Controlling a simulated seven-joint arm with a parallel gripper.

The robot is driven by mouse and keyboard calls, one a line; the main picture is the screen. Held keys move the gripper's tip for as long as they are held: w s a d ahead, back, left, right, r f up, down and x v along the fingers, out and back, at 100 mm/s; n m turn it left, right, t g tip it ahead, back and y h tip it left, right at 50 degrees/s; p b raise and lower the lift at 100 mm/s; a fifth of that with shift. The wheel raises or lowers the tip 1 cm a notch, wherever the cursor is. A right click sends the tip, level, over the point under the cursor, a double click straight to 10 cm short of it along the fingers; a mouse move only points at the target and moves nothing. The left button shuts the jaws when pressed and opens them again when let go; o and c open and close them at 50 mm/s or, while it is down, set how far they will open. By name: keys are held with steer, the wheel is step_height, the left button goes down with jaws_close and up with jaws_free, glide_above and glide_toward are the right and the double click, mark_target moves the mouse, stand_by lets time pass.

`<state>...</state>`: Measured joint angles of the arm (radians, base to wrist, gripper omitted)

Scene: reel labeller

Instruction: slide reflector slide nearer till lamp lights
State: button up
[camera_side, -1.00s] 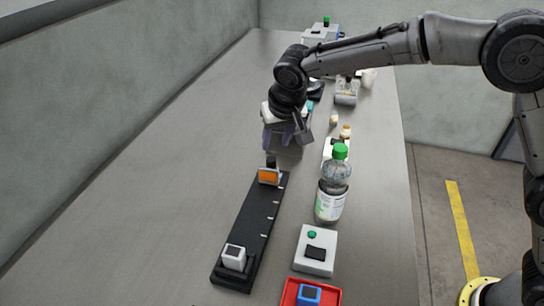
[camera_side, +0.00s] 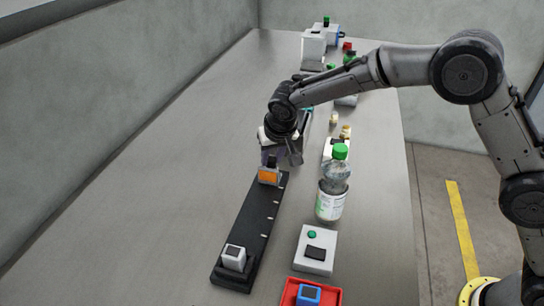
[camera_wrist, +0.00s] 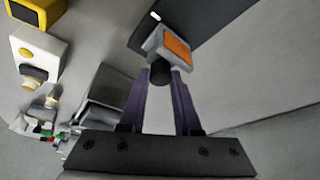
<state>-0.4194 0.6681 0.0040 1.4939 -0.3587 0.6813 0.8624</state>
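The reflector slide is a pale block with an orange face (camera_side: 268,176) and a dark knob on top. It sits at the far end of the black rail (camera_side: 250,225); it also shows in the wrist view (camera_wrist: 176,47). My gripper (camera_side: 273,160) is low behind the slide. In the wrist view its purple fingers (camera_wrist: 161,78) stand apart, with the black knob at their tips between them. Contact with the knob cannot be told. I cannot tell which part is the lamp, or whether it is lit.
Right of the rail stand a green-capped bottle (camera_side: 332,190), a white box with a green button (camera_side: 315,250), and a red tray (camera_side: 298,298) holding a blue block. More small devices stand farther back. The table left of the rail is clear.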

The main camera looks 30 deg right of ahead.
jaws_close()
stand_by(1.1)
